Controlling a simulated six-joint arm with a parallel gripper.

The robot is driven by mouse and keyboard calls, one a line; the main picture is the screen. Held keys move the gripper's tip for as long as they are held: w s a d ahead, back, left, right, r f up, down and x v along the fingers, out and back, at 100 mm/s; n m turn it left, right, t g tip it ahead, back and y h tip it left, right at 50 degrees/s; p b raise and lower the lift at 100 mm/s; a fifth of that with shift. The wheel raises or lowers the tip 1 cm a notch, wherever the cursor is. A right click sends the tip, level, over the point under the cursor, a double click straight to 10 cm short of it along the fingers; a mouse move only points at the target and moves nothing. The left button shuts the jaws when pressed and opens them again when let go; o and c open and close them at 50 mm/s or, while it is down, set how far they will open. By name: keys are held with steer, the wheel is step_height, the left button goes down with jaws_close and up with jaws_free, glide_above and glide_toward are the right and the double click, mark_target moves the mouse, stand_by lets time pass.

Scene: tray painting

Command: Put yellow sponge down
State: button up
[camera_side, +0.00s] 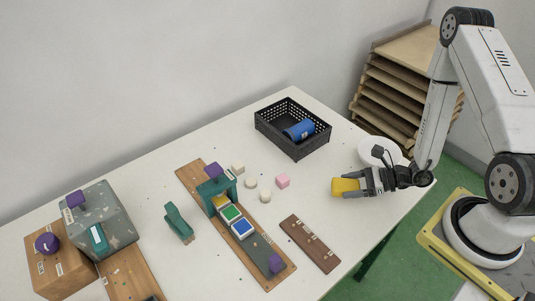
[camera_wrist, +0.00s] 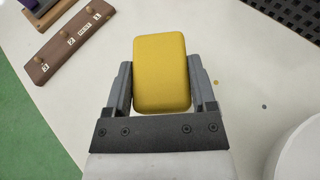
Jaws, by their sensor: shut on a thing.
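The yellow sponge (camera_wrist: 161,72) is a rounded block held between the two fingers of my gripper (camera_wrist: 162,88) in the wrist view. My gripper is shut on it, with a finger against each long side. In the side view the sponge (camera_side: 345,187) sticks out from the fingertips of my gripper (camera_side: 362,184), low over the right part of the white table (camera_side: 330,150). I cannot tell whether the sponge touches the table.
A white round dish (camera_side: 380,150) stands just behind my gripper. A black basket (camera_side: 292,127) with a blue object (camera_side: 300,130) is farther back. A brown rack with pegs (camera_side: 310,244) lies to the front left. The table around the sponge is mostly bare.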

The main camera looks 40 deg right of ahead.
steer(key=shift+f, duration=1.4)
steer(key=shift+f, duration=0.15)
steer(key=o, duration=1.1)
steer(key=shift+d+r, duration=0.1)
steer(key=shift+r, duration=0.15)
steer(key=shift+v, duration=3.65)
